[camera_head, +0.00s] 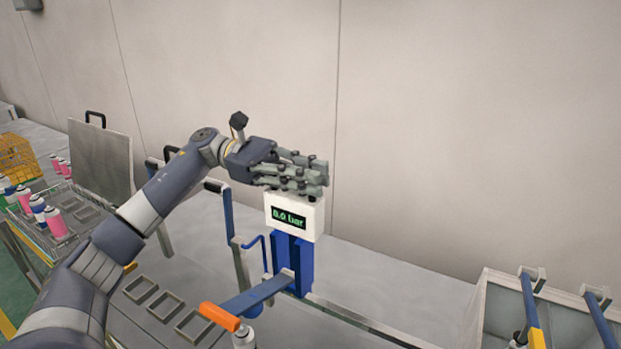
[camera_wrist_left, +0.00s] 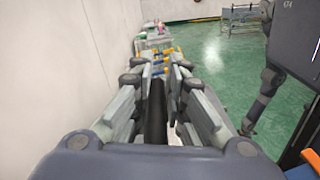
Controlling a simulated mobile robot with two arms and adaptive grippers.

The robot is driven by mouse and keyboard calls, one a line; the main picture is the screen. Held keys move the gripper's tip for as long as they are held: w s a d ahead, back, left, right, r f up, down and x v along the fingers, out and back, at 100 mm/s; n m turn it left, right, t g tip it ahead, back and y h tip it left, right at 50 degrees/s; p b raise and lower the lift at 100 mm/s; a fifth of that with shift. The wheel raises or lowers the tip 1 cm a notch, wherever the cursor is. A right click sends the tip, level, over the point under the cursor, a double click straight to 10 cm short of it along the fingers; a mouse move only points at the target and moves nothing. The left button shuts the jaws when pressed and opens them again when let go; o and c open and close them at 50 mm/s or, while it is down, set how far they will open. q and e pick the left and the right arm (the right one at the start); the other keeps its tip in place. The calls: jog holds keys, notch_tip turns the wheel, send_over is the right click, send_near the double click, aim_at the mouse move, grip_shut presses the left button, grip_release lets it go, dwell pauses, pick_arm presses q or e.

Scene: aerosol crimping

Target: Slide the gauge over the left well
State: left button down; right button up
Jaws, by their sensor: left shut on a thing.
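The gauge (camera_head: 290,217) is a white box with a green "0.0 bar" display, upright on a blue post (camera_head: 291,262) in the middle of the head view. My left gripper (camera_head: 312,176) is directly above it, its fingers shut at the gauge's top. In the left wrist view a dark bar (camera_wrist_left: 155,112) lies between the fingers (camera_wrist_left: 160,75); their grip on the gauge is partly hidden. Several rectangular frames (camera_head: 140,289) lie to the left on the bench, partly behind my arm. I cannot tell which place is the left well.
An orange-ended blue lever (camera_head: 255,297) sticks out in front of the post, above a can (camera_head: 243,338). A grey bin (camera_head: 500,305) stands at right. Cans (camera_head: 55,222) and a yellow basket (camera_head: 15,155) are at far left.

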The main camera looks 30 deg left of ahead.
pick_arm(q)
jog(key=c, duration=1.7)
grip_release()
jog(key=shift+w+r, duration=0.15)
jog(key=shift+r, duration=0.2)
jog(key=shift+o, duration=0.2)
jog(key=shift+w+f, duration=0.1)
jog(key=shift+f, duration=0.05)
notch_tip(320, 180, up, 10)
jog(key=shift+f, duration=0.1)
